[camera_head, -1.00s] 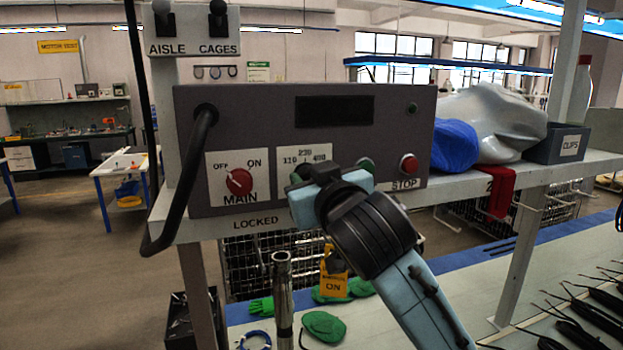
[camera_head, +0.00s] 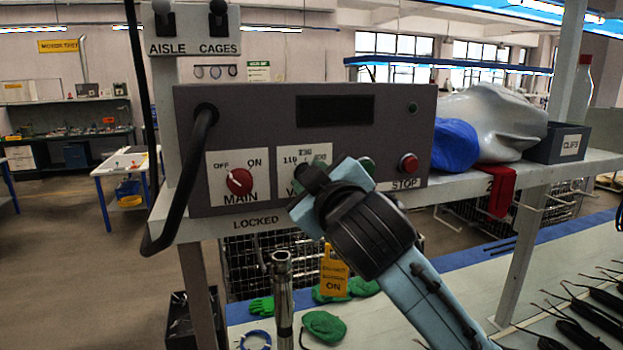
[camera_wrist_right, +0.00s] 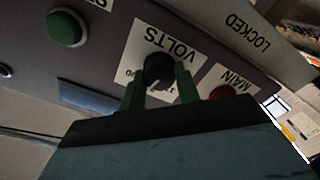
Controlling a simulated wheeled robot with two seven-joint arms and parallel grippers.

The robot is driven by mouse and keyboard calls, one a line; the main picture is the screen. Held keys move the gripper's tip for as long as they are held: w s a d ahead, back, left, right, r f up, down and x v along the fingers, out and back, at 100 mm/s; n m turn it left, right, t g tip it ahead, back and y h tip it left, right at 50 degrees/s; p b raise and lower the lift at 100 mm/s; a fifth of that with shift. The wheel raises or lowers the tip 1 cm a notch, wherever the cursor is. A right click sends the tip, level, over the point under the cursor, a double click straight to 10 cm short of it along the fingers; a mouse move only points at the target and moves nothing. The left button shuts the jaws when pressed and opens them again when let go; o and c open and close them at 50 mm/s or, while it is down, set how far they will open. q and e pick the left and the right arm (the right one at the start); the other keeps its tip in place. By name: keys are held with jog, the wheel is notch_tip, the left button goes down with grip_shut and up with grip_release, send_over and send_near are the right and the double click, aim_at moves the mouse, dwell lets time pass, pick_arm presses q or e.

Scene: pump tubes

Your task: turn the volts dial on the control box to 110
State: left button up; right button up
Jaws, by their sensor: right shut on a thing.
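The grey control box (camera_head: 250,120) stands on a shelf. Its VOLTS label (camera_head: 317,150), with numbers along the top, is partly hidden by my right gripper (camera_head: 308,183) in the head view. In the right wrist view the black volts dial (camera_wrist_right: 158,69) sits between the two green fingers of my right gripper (camera_wrist_right: 159,82), which is shut on it. The dial's exact pointer setting cannot be read clearly. My left gripper is not in view.
The red MAIN knob (camera_head: 239,181) is left of the volts dial. A green button (camera_head: 366,166) and the red STOP button (camera_head: 408,163) are close on the right. A black cable (camera_head: 190,170) hangs at the box's left side.

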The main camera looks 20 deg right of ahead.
jog(key=n, duration=1.2)
jog(key=shift+f, duration=0.1)
dwell(0.6)
jog(key=o, duration=1)
jog(key=shift+s, duration=0.1)
jog(key=shift+s+d+b, duration=0.2)
jog(key=shift+s+b, duration=5.75)
jog(key=shift+s, duration=0.7)
